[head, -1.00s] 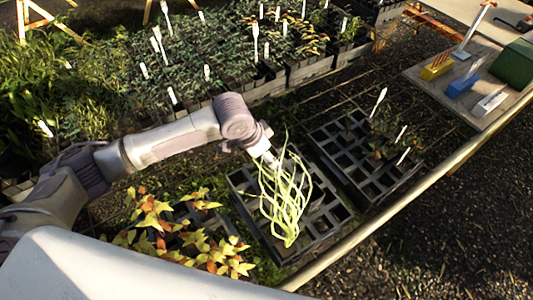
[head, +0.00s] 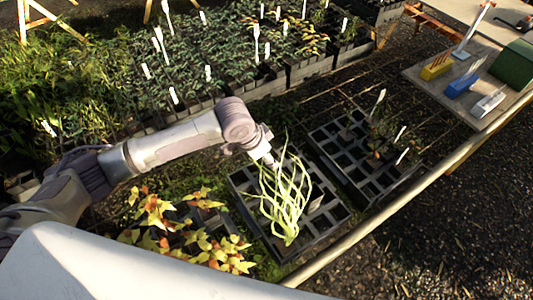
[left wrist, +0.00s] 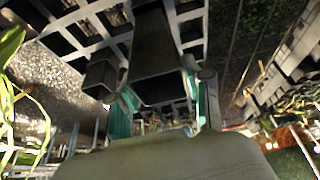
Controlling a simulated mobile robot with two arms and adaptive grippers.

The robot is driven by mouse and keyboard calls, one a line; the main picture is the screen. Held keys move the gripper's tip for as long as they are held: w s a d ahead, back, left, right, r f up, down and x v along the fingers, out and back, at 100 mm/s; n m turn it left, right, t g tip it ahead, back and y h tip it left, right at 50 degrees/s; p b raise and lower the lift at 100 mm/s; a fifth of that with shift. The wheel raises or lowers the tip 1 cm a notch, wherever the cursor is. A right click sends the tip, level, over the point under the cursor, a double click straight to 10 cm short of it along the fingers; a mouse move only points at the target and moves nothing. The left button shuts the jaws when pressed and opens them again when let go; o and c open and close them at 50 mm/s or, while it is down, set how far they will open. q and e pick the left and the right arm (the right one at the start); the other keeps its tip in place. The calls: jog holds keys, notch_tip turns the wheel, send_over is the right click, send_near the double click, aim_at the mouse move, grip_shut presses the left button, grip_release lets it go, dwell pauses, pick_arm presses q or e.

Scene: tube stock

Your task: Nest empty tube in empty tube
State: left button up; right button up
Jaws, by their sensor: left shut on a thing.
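In the left wrist view my left gripper (left wrist: 162,102) is shut on a dark grey square tube (left wrist: 155,45), with teal pads on both sides of it. A second dark square tube (left wrist: 102,74) stands to the left of the held one, apart from it. Behind them is the grid of a cell tray (left wrist: 190,14). In the head view my left gripper (head: 271,161) is over the nearer black cell tray (head: 243,184), largely hidden by pale green stringy stems (head: 284,200). The held tube cannot be made out there. My right gripper is not in view.
Another cell tray (head: 345,178) lies to the right, with small plants and white labels. Orange-yellow seedlings (head: 190,235) are at the front left. Dense seedling trays fill the back. A rail (head: 400,205) runs along the bench edge. A side table (head: 490,110) holds coloured blocks.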

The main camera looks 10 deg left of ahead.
pick_arm(q)
jog(key=shift+f, duration=0.15)
jog(key=shift+f+b, duration=1.1)
jog(key=shift+f, duration=2)
jog(key=shift+f, duration=0.15)
jog(key=o, duration=0.8)
jog(key=shift+o, duration=0.2)
jog(key=v, duration=1.2)
